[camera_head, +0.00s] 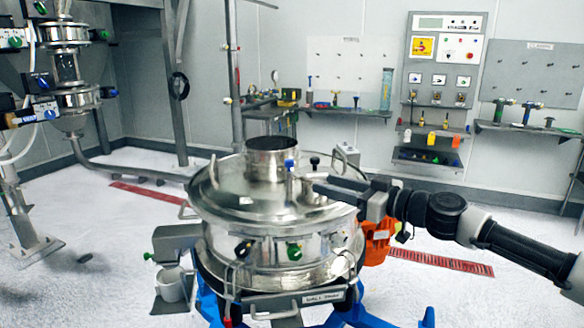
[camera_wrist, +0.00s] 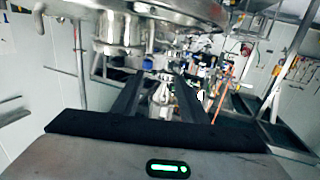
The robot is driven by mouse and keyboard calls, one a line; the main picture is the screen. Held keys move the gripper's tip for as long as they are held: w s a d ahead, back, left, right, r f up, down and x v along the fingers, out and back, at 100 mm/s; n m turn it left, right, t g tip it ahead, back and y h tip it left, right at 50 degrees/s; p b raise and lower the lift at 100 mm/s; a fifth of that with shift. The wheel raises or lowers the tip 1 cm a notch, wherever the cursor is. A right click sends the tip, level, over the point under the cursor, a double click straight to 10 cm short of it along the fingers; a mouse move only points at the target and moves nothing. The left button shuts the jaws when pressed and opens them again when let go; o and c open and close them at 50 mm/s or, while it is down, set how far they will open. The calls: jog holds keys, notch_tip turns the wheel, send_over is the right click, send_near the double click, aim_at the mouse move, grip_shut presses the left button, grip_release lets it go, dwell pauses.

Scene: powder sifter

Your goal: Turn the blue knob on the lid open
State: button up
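The steel sifter's round lid (camera_head: 240,203) has a raised central spout. A small upright valve with a blue knob (camera_head: 289,164) stands on the lid just right of the spout. A second, darker knob (camera_head: 314,161) stands a little further right. My gripper (camera_head: 322,184) reaches in from the right, low over the lid's right side, with its fingers pointing left. In the wrist view my gripper (camera_wrist: 159,80) has its two black fingers apart, with blurred metal parts beyond and between them. I cannot tell whether a finger touches either valve.
The central spout (camera_head: 272,160) rises left of the knobs. A loop handle (camera_head: 347,154) stands at the lid's back right edge. A green knob (camera_head: 294,251) is on the sifter's front side. An orange part (camera_head: 378,240) hangs below my wrist. Wall shelves are far behind.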

aim_at(293, 164)
jog(key=shift+t, duration=0.5)
jog(key=x, duration=0.5)
jog(key=w+d+x, duration=0.1)
jog(key=x, duration=0.4)
jog(key=r+x, duration=0.1)
jog(key=x, duration=0.5)
jog(key=shift+w+d+p, duration=0.35)
jog(key=shift+p, duration=0.05)
jog(key=shift+c, duration=0.4)
grip_shut()
